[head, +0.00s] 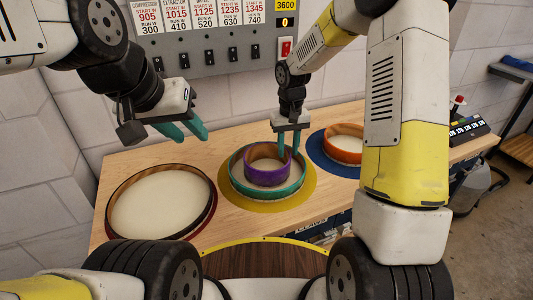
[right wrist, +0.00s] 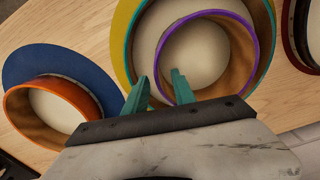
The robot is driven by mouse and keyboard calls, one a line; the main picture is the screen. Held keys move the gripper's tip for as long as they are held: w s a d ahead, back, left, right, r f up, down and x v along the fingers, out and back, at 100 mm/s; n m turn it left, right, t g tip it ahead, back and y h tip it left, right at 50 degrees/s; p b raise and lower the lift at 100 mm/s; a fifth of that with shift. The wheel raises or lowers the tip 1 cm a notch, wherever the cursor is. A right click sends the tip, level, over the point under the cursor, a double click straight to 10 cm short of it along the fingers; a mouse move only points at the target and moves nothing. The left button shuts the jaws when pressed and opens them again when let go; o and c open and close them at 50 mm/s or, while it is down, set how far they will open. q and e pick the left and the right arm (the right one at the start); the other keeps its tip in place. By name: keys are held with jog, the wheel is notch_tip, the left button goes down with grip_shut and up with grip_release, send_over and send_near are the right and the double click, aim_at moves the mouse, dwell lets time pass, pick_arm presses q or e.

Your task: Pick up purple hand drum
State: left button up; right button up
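The purple hand drum (head: 268,177) is a small ring with a wooden inside. It sits within the larger teal drum (head: 237,179) on the bench, and also shows in the right wrist view (right wrist: 246,38). My right gripper (head: 289,151) points down at the purple drum's right wall. In the right wrist view my gripper (right wrist: 160,90) is open, with one finger inside the purple ring and the other between it and the teal ring. Contact with the wall cannot be told.
The teal drum stands on a yellow round mat (head: 240,200). A large dark-red drum (head: 210,208) lies at the left. An orange drum (head: 345,132) sits on a blue mat (head: 322,160) to the right. A switch panel (head: 208,63) hangs on the wall behind the wooden bench (head: 225,155).

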aim_at(267, 164)
jog(key=f, duration=0.5)
jog(key=shift+w+d+f, duration=0.15)
jog(key=shift+w+f, duration=0.05)
grip_shut()
dwell(1.2)
